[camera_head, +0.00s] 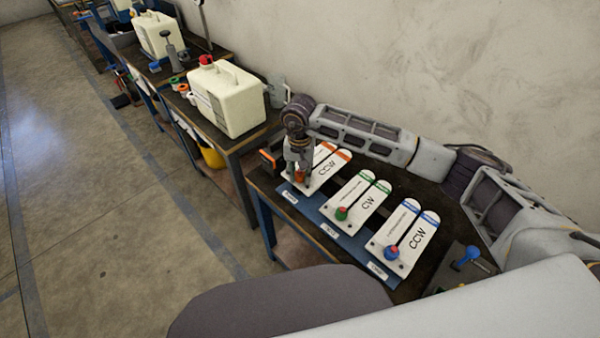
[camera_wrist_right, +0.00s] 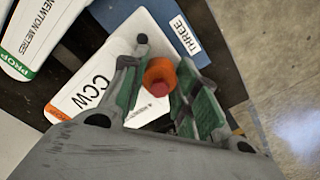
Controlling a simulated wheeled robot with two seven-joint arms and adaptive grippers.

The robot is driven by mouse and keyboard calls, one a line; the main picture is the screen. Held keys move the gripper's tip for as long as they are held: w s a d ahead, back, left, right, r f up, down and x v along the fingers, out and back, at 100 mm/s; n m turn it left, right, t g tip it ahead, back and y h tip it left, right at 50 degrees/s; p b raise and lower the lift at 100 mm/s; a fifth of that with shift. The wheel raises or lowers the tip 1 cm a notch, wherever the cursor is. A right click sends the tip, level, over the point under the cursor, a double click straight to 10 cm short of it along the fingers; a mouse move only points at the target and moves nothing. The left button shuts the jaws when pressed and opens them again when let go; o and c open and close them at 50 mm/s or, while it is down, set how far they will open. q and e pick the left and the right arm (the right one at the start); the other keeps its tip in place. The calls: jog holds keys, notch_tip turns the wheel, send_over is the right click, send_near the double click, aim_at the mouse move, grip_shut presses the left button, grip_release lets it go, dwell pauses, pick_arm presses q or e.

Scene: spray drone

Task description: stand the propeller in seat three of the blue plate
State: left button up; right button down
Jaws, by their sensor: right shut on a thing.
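The blue plate (camera_head: 308,215) runs along the bench's front edge with several white labels. Behind it lie three white two-bladed pieces with coloured bands. The leftmost piece (camera_head: 336,160) is marked CCW and has orange bands. In the right wrist view it lies beside the label THREE (camera_wrist_right: 185,36). My right gripper (camera_head: 299,172) is over its front end, pointing down. Its fingers are shut on the propeller's orange hub with a red centre (camera_wrist_right: 159,76). The wrist view cannot tell whether the hub touches the plate. My left gripper is out of view.
A CW piece with a green knob (camera_head: 342,213) and a CCW piece with a blue knob (camera_head: 391,252) stand to the right. A blue T-handle (camera_head: 468,257) is at the right end. A white jug (camera_head: 228,97) stands on the bench behind. The wall closes off the far side.

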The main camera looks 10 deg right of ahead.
pick_arm(q)
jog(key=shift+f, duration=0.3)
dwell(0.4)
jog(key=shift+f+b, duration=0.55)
jog(key=shift+b, duration=0.25)
pick_arm(e)
jog(key=shift+f, duration=0.6)
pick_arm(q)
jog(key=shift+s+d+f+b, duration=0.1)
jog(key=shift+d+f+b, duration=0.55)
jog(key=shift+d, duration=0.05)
pick_arm(e)
jog(key=shift+f, duration=0.75)
jog(key=c, duration=1)
grip_release()
jog(key=shift+r, duration=0.65)
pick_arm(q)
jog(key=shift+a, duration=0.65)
pick_arm(e)
jog(key=shift+r, duration=3.4)
